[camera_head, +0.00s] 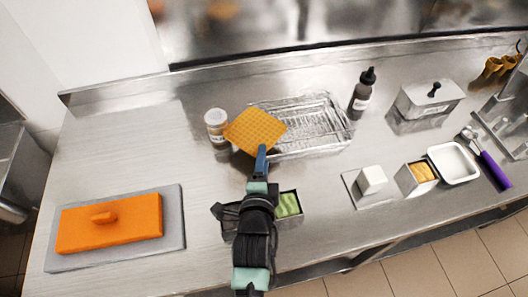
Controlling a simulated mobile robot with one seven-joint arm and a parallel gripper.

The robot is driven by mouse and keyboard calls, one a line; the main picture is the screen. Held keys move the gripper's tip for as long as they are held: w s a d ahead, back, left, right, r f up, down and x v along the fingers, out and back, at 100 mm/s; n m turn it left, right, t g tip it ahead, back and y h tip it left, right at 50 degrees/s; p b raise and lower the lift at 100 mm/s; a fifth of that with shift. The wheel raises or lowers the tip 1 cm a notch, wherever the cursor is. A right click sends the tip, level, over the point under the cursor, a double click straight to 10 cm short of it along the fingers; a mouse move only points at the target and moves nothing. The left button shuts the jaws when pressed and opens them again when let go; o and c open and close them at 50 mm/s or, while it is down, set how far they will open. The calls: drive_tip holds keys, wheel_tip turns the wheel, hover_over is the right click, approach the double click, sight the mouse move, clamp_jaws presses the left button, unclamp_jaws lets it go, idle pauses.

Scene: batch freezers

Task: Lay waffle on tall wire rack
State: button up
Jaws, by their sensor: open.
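The golden square waffle (255,130) shows a grid surface and overlaps the left end of the wire rack (318,124) in the picture. Part of it reaches past the rack's left edge, and I cannot tell whether it rests on the rack or is above it. My gripper (262,158) is open, with its blue tip at the waffle's near corner. The arm hides part of the counter and the space between the fingers.
A white-lidded jar (216,125) stands close left of the waffle. A dark bottle (362,94) stands right of the rack. A container with green contents (288,205) is beside my arm. The left counter has free room.

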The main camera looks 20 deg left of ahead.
drive_tip(key=shift+x, duration=1.2)
clamp_jaws()
